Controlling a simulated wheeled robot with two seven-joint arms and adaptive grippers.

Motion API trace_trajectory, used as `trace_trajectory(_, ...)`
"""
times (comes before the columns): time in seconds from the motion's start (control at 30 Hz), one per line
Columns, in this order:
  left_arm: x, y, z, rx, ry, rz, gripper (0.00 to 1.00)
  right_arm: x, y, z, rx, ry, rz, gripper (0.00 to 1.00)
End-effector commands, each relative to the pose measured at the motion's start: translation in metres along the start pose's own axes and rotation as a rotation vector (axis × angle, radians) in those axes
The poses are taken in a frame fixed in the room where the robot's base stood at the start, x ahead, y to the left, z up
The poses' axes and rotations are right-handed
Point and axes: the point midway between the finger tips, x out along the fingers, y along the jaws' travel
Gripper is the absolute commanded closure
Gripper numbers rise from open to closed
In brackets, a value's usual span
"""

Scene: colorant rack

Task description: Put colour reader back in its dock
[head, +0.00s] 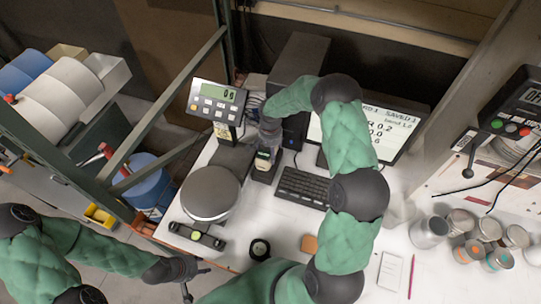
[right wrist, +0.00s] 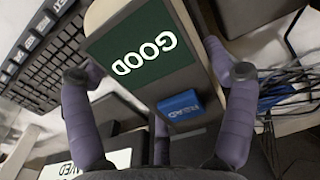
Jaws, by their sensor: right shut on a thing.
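The colour reader (right wrist: 150,55) fills the middle of the right wrist view. Its dark green screen reads GOOD, and a blue label or button sits below it. My right gripper (right wrist: 158,95) is shut on the reader, with fingers along both sides. In the head view my right gripper (head: 269,135) is behind the monitor side of the table, and the reader (head: 263,157) shows below it. A dark base, seemingly the dock (head: 262,176), is directly under the reader; I cannot tell whether the reader is seated. My left gripper (head: 193,279) is open and empty at the lower left, off the table.
A keyboard (head: 302,188) lies right of the reader, before the monitor (head: 400,125). A scale with a round pan (head: 209,193) and display (head: 217,101) stands left. Several cans (head: 429,231) stand at right.

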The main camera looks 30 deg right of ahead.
Motion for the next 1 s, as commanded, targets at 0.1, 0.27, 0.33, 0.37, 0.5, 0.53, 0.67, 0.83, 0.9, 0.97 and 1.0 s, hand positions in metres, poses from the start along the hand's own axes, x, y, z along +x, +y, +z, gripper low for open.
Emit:
trace_trajectory(0.1, 0.003, -0.001, 0.000, 0.000, 0.000, 0.000, 0.60, 0.011, -0.001, -0.004, 0.001, 0.000, 0.000, 0.75)
trace_trajectory(0.27, 0.006, -0.002, 0.000, 0.000, 0.000, 0.000, 0.60, 0.031, -0.001, -0.004, 0.001, 0.001, 0.000, 0.75)
trace_trajectory(0.33, 0.007, -0.002, 0.000, 0.000, 0.000, 0.000, 0.60, 0.034, -0.001, -0.005, 0.002, 0.003, -0.001, 0.75)
trace_trajectory(0.37, 0.006, -0.002, 0.000, 0.000, 0.000, 0.000, 0.60, 0.034, -0.001, -0.005, 0.002, 0.003, -0.001, 0.75)
trace_trajectory(0.5, 0.006, -0.002, 0.000, 0.000, 0.000, 0.000, 0.60, 0.033, -0.001, -0.005, 0.002, 0.003, -0.002, 0.74)
trace_trajectory(0.53, 0.006, -0.002, 0.000, 0.000, 0.000, 0.000, 0.60, 0.033, -0.001, -0.005, 0.001, 0.003, -0.001, 0.74)
trace_trajectory(0.67, 0.009, -0.003, 0.000, 0.000, 0.000, 0.000, 0.60, 0.035, -0.001, -0.004, 0.001, 0.003, -0.001, 0.74)
trace_trajectory(0.83, 0.009, -0.003, 0.000, 0.000, 0.000, 0.000, 0.60, 0.037, -0.001, -0.003, 0.000, 0.000, 0.000, 0.00)
trace_trajectory(0.9, 0.009, -0.003, 0.000, 0.000, 0.000, 0.000, 0.60, 0.037, -0.001, -0.003, 0.000, 0.000, 0.000, 0.00)
trace_trajectory(0.97, 0.009, -0.003, 0.000, 0.000, 0.000, 0.000, 0.60, 0.036, -0.001, -0.003, 0.000, 0.000, 0.000, 0.00)
trace_trajectory(1.0, 0.009, -0.003, 0.000, 0.000, 0.000, 0.000, 0.60, 0.037, -0.001, -0.003, 0.000, 0.000, 0.000, 0.00)
